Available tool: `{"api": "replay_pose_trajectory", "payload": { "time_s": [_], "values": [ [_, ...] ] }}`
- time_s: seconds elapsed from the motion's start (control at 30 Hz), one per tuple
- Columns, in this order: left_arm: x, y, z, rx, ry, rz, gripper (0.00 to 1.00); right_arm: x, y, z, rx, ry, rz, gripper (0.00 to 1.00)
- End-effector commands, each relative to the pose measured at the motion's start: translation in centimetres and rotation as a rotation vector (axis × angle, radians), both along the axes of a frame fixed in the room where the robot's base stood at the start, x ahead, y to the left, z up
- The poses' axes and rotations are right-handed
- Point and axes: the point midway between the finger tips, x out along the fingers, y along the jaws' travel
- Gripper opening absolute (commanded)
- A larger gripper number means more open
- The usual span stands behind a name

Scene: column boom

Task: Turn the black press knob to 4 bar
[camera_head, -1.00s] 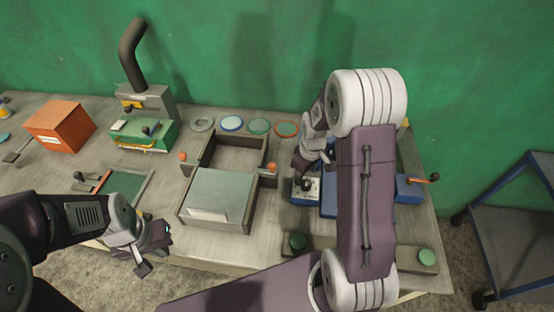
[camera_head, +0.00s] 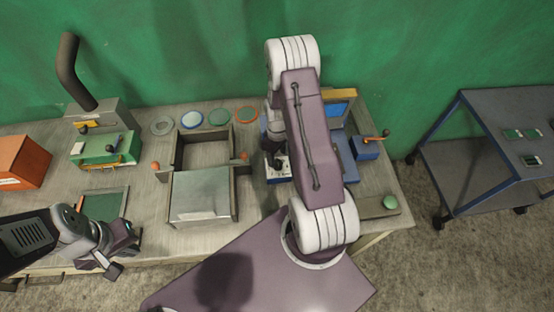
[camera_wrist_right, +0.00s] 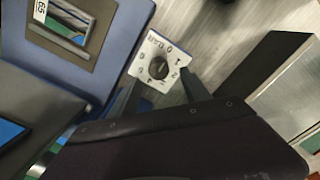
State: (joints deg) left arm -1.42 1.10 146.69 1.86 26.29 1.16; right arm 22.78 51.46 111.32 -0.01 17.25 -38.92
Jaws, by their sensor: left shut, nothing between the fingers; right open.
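The black press knob (camera_head: 281,163) sits on a white dial plate at the front left of the blue press (camera_head: 345,148). In the right wrist view the knob (camera_wrist_right: 158,68) is round and dark, centred on the white plate (camera_wrist_right: 148,48) with printed numbers. Its pointer setting is too small to read. My right gripper (camera_wrist_right: 160,84) is open, its fingers showing on either side of the dial, with no visible contact. In the head view my right arm largely hides this gripper and part of the press. My left gripper (camera_head: 110,268) is shut and empty near the table's front left edge.
A grey box frame with a flat lid (camera_head: 200,195) stands left of the press. A green device (camera_head: 105,148), an orange box (camera_head: 20,162) and several coloured rings (camera_head: 220,118) lie farther left and behind. A blue-framed cart (camera_head: 480,165) stands right, past a floor gap.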

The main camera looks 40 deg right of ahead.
Motion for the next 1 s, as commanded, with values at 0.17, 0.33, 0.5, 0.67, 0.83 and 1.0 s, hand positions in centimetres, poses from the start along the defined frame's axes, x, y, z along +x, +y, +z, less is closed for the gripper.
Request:
{"api": "replay_pose_trajectory", "payload": {
  "time_s": [0.17, 0.33, 0.5, 0.67, 0.83, 1.0],
  "values": [
    [0.0, 0.0, 1.2, 0.000, 0.000, 0.000, 0.00, -0.1, 0.0, -3.0, 0.001, 0.002, 0.000, 0.56],
    [0.0, 0.0, 1.4, 0.000, 0.000, 0.000, 0.00, 0.0, 0.0, -4.4, 0.000, 0.000, 0.000, 0.56],
    [0.0, 0.0, 1.3, 0.000, 0.000, 0.000, 0.00, 0.0, 0.0, -4.6, -0.001, -0.001, 0.000, 0.56],
    [0.0, 0.0, 1.3, 0.000, 0.000, 0.000, 0.00, 0.0, 0.0, -4.6, -0.001, -0.001, 0.000, 0.31],
    [0.0, 0.0, 1.3, 0.000, 0.000, 0.000, 0.00, 0.0, 0.0, -4.6, 0.000, 0.000, 0.000, 0.00],
    [0.0, 0.0, 1.2, 0.000, 0.000, 0.000, 0.00, 0.0, 0.0, -4.6, 0.000, 0.000, -0.013, 0.00]
  ]
}}
